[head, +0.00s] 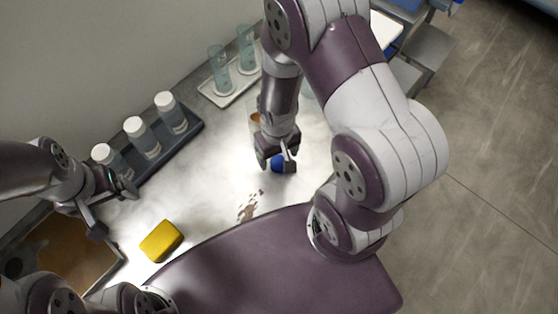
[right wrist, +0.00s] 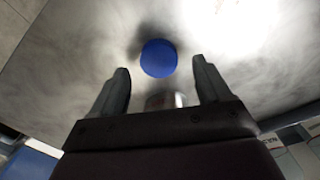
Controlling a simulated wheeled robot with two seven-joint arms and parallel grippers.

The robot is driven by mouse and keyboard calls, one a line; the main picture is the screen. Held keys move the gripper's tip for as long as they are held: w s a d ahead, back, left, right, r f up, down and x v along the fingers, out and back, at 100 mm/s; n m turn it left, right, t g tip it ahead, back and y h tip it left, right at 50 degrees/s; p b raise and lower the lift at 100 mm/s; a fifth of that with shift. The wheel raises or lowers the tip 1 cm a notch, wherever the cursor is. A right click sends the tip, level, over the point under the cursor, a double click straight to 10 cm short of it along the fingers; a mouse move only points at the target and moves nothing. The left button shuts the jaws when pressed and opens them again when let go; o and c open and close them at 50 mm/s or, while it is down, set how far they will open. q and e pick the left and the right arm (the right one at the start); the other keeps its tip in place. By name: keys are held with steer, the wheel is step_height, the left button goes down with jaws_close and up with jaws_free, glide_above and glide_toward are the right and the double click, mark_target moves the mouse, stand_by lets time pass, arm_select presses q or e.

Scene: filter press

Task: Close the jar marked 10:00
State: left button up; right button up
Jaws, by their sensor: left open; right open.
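A blue round lid (head: 277,162) lies on the pale table under my right gripper (head: 276,164), which partly covers it. In the right wrist view the blue lid (right wrist: 158,58) shows whole, just beyond the open fingertips of my right gripper (right wrist: 162,75), with nothing clamped. A jar with brownish contents (head: 254,121) stands partly hidden behind my right arm. Three jars with white lids (head: 138,136) stand in a dark rack (head: 190,138). No 10:00 mark is readable on any jar. My left gripper (head: 113,209) is open and empty, at the left of the table.
A yellow sponge (head: 161,241) and a brown spill (head: 249,206) are on the table. Clear tubes (head: 218,70) stand on a white tray (head: 231,96) at the back. A brown-bottomed tray (head: 70,252) is at lower left. The table between sponge and rack is clear.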

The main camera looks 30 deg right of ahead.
step_height(320, 180, down, 2)
stand_by(0.4)
steer(key=c, duration=1.2)
steer(key=shift+r, duration=0.1)
